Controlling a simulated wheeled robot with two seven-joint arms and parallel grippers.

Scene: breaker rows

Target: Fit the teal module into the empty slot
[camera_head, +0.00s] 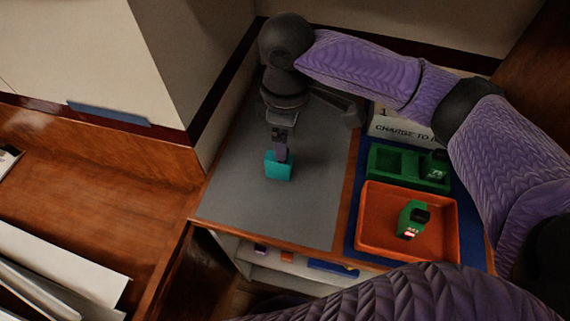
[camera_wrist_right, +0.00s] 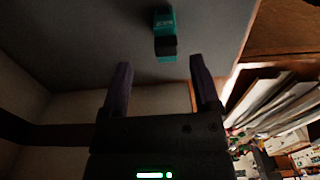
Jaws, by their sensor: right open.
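The teal module (camera_head: 278,167) is on the grey mat (camera_head: 232,178), just below my right gripper (camera_head: 281,152) in the head view. In the right wrist view, the teal module (camera_wrist_right: 164,22) with its dark end lies beyond the spread fingertips of my open right gripper (camera_wrist_right: 160,66), with nothing between them. A green holder (camera_head: 385,179) stands to the right, with an empty-looking compartment at its left and a dark-topped green module (camera_head: 435,166) at its right end. My left gripper is not in view.
An orange tray (camera_head: 366,232) in front of the green holder holds a green module (camera_head: 405,218) with a black end. A white sign (camera_head: 393,128) stands behind the holder. Papers (camera_head: 75,262) lie at the left. The mat around the teal module is clear.

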